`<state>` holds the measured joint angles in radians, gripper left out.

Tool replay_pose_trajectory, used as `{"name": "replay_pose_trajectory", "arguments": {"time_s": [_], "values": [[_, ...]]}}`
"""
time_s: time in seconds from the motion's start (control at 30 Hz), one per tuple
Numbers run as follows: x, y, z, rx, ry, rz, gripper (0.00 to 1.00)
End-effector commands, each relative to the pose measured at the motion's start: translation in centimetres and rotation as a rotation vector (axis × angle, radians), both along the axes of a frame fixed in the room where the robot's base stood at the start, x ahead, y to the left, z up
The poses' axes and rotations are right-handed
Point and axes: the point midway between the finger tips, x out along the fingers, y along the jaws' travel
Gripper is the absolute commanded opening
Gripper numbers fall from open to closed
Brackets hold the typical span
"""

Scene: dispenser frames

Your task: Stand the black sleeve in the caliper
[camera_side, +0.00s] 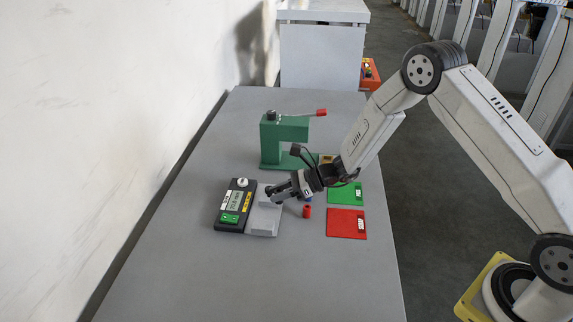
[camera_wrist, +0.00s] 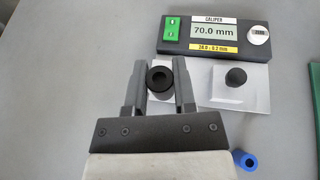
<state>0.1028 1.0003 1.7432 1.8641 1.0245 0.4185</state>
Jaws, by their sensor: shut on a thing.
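My gripper (camera_wrist: 159,82) is shut on the black sleeve (camera_wrist: 159,87), its fingers on either side and the sleeve's open end facing the wrist camera. The caliper (camera_wrist: 217,35) is a dark box reading 70.0 mm, with a green panel, a yellow label and a round knob. Two pale grey blocks lie along its near side. The sleeve shows over the left block; whether it touches the block, I cannot tell. A black round piece (camera_wrist: 236,77) is on the right block (camera_wrist: 255,95). In the side view my gripper (camera_side: 274,194) is at the caliper (camera_side: 233,213) and hides the sleeve.
A red sleeve (camera_side: 307,212) and a blue sleeve (camera_wrist: 245,161) stand near my gripper. A green pad (camera_side: 340,193) and a red pad (camera_side: 345,227) lie to the right. A green press (camera_side: 270,145) with a red-tipped lever stands behind. The near table is clear.

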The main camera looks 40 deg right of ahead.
Motion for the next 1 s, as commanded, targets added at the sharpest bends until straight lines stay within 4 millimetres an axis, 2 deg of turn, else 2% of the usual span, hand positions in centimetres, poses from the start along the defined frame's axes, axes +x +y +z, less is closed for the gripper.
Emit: {"name": "replay_pose_trajectory", "arguments": {"time_s": [0.5, 1.0], "values": [[4.3, 0.7, -5.0, -0.001, 0.001, 0.001, 0.00], [5.1, 0.8, -5.9, 0.000, 0.000, 0.001, 0.00]]}}
